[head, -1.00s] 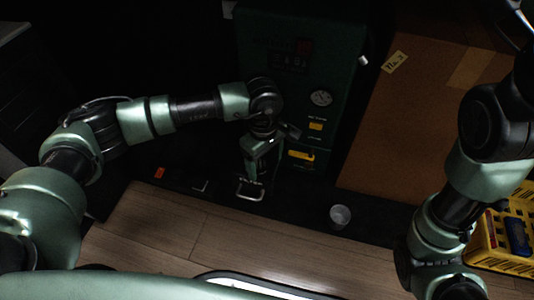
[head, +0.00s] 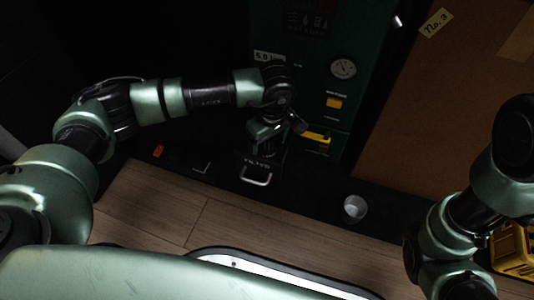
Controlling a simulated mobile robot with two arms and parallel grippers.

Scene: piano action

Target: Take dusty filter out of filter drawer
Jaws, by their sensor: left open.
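The filter drawer (head: 262,163) is a dark front with a pale "FILTER" label and a silver bar handle, low at the foot of the dark green machine (head: 343,107). My left gripper (head: 267,145) points down just behind the drawer's label. It is open and does not touch the handle. The drawer's inside is dark and partly covered by the gripper, so I cannot make out the dusty filter or tell how far the drawer is out. My right arm is at the right edge; its gripper is outside the picture.
A small grey cup (head: 355,207) stands on the dark floor strip right of the drawer. A large brown box (head: 440,125) marked "No. 3" stands right of the machine. A yellow crate (head: 514,252) is at the lower right. The wooden floor (head: 165,210) in front is clear.

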